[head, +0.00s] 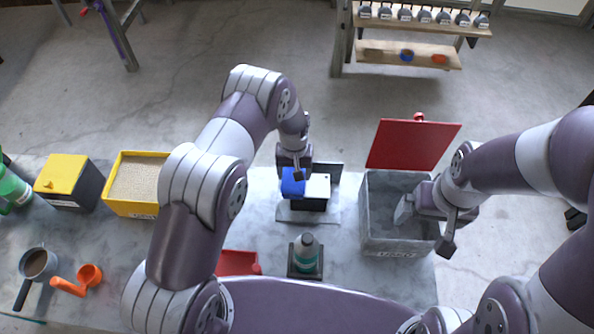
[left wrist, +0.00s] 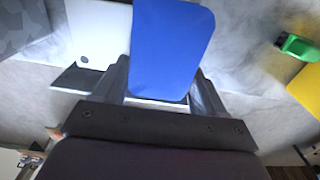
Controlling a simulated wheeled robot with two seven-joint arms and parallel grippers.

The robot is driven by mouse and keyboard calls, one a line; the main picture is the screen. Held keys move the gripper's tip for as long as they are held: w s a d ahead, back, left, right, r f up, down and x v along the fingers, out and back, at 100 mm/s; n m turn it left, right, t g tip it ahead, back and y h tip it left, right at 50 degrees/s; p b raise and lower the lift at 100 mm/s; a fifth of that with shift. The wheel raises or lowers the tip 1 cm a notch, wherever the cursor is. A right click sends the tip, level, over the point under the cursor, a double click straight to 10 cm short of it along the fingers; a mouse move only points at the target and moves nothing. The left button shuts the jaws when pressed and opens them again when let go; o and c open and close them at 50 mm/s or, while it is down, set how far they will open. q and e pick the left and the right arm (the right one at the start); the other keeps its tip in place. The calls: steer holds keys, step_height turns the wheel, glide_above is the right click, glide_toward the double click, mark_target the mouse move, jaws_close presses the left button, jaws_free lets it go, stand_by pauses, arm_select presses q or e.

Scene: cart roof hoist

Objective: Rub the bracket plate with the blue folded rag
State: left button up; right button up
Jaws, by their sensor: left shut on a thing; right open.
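The blue folded rag (head: 292,188) is held in my left gripper (head: 296,172) at the left side of the bracket plate (head: 318,187). The plate is white with a small dark hole and sits on a dark block over a grey base. In the left wrist view the rag (left wrist: 172,45) stands out between the two fingers, beside the white plate (left wrist: 98,35). I cannot tell whether the rag touches the plate. My right gripper (head: 426,226) is open at the grey box (head: 395,245), with one finger over its inside.
The grey box has a raised red lid (head: 412,145). A bottle (head: 306,254) stands on a dark stand in front of the bracket.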

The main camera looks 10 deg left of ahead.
arm_select(q)
step_height(320, 180, up, 2)
steer(key=shift+w+r, duration=0.1)
steer(key=shift+r, duration=0.05)
steer(key=shift+d+r+p, duration=0.25)
steer(key=shift+r+p, duration=0.2)
steer(key=shift+r, duration=0.15)
steer(key=shift+d+r+p, duration=0.2)
steer(key=shift+r+p, duration=0.25)
steer(key=shift+r, duration=0.1)
steer(key=shift+a+r+p, duration=0.25)
steer(key=shift+r+p, duration=0.4)
steer(key=shift+r, duration=0.75)
steer(key=shift+d+r+p, duration=0.15)
steer(key=shift+r+p, duration=0.15)
arm_select(e)
steer(key=r, duration=0.1)
steer(key=d+r, duration=0.1)
steer(key=r, duration=0.2)
steer(key=shift+s+d, duration=0.2)
steer(key=shift+d, duration=0.2)
steer(key=shift+a, duration=0.2)
steer(key=shift+d, duration=0.1)
